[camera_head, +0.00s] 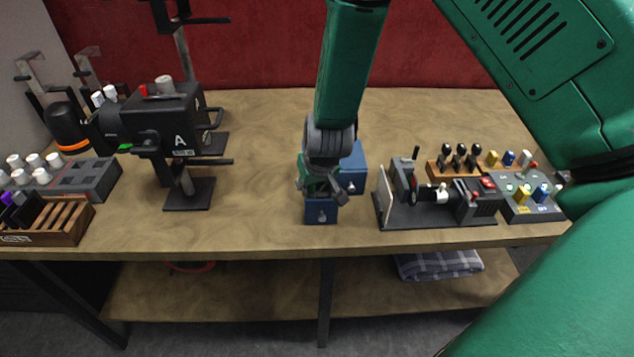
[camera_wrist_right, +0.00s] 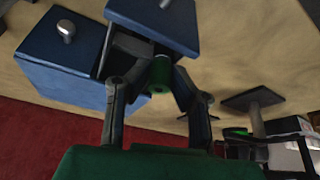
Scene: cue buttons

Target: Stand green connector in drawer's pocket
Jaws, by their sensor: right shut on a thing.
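The green connector (camera_wrist_right: 160,75) is between the fingers of my right gripper (camera_wrist_right: 157,66), seen in the wrist view. My right gripper (camera_head: 325,187) is shut on it and hangs over the blue drawer unit. The drawer (camera_head: 320,212) is pulled out toward the front of the table, and its front shows in the wrist view (camera_wrist_right: 165,22) with a round knob. The blue cabinet (camera_head: 354,160) stands behind and right of the gripper. The pocket is hidden behind the fingers, so I cannot tell whether the connector touches it. My left gripper is not in view.
A black device marked A (camera_head: 170,130) stands on the left, near a wooden rack (camera_head: 45,220) and a grey block (camera_head: 88,178). A black fixture (camera_head: 440,205) and a grey panel with coloured connectors (camera_head: 530,205) stand right of the drawer. Bare table lies between device and drawer.

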